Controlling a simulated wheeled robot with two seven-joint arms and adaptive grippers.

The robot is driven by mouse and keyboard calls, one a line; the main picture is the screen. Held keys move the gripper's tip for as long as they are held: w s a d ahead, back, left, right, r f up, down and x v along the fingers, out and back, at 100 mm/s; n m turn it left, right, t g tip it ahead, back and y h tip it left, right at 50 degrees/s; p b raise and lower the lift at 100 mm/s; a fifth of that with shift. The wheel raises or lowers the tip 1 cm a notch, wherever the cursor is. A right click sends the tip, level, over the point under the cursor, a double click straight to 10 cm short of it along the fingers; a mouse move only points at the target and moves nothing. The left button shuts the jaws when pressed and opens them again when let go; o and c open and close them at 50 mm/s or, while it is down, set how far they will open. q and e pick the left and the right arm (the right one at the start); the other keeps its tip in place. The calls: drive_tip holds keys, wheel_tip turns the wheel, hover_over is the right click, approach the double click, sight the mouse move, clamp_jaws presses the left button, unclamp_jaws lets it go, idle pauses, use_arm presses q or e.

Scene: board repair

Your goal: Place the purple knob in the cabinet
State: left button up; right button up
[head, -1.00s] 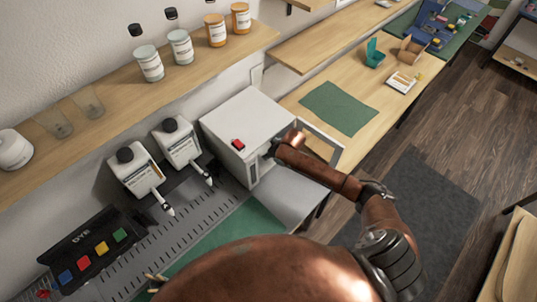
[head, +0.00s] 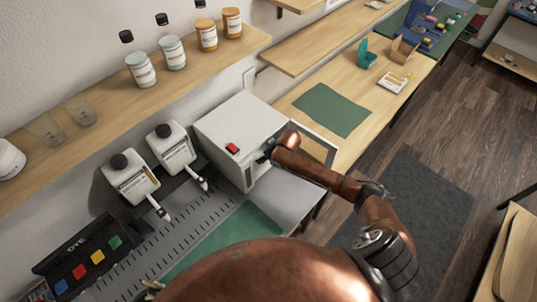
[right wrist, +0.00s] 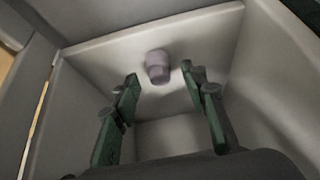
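The purple knob (right wrist: 157,66) is inside the cabinet in the right wrist view, slightly blurred, against the pale inner surface. My right gripper (right wrist: 158,78) is open, with its two green fingers apart on either side of the knob and a gap to each. The knob sits just beyond the fingertips. In the head view the white cabinet (head: 238,125) has a red switch on top, and its door (head: 318,148) stands open. My right arm reaches into its front opening, so the gripper and knob are hidden there. My left gripper is not in view.
Two white dispenser bottles (head: 130,177) and a dye box (head: 85,258) with coloured buttons stand left of the cabinet. A green mat (head: 331,109) lies on the bench beyond the open door. Jars (head: 141,70) stand on the shelf above.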

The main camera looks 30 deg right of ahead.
drive_tip(key=p+v, duration=0.1)
drive_tip(key=v, duration=1)
drive_tip(key=shift+s+f, duration=0.1)
